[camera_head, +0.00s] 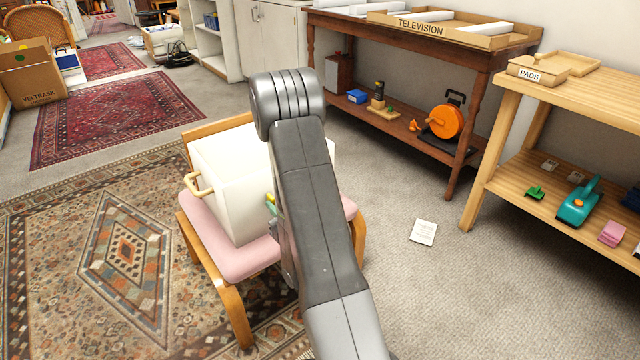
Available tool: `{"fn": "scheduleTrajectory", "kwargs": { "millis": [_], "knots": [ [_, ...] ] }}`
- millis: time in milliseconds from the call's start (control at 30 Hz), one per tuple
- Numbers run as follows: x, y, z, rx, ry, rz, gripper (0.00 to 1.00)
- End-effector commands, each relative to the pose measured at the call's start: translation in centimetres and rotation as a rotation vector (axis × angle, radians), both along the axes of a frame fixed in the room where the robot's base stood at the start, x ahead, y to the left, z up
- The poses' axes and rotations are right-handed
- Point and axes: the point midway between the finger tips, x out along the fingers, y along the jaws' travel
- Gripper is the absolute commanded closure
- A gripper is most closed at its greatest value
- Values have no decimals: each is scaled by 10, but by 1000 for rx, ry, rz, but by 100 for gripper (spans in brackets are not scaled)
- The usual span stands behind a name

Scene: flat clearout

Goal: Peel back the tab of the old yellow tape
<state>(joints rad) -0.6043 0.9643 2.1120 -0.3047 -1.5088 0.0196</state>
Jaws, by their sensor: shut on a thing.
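A white box (225,185) sits on the pink seat of a wooden chair. A tan loop handle (197,184) stands out from its left side. A small yellow and green piece (271,204) shows at the box's right side, against the edge of my arm. I cannot tell if it is the yellow tape or its tab. My arm crosses in front of the box and covers its right part. My gripper is hidden behind the arm, so its jaws and what they touch do not show.
The pink-seated chair (237,262) stands partly on a patterned rug (70,270). A wooden table with a television tray (455,30) and a shelf unit with a pads tray (540,75) stand right. A paper (423,232) lies on the carpet. The floor between is mostly clear.

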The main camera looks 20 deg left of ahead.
Motion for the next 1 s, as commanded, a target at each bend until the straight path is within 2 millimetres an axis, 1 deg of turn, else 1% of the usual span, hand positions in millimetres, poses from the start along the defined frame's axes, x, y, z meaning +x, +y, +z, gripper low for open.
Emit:
{"fn": "scheduleTrajectory", "kwargs": {
  "millis": [533, 900, 933, 1000],
  "knots": [
    [-3, 1, -1, -2, 1, 1, 100],
    [-10, 7, -1, -2, 3, 1, 100],
    [-10, 7, -1, -2, 3, 1, 87],
    [-10, 7, -1, -2, 3, 0, 74]
  ]
}}
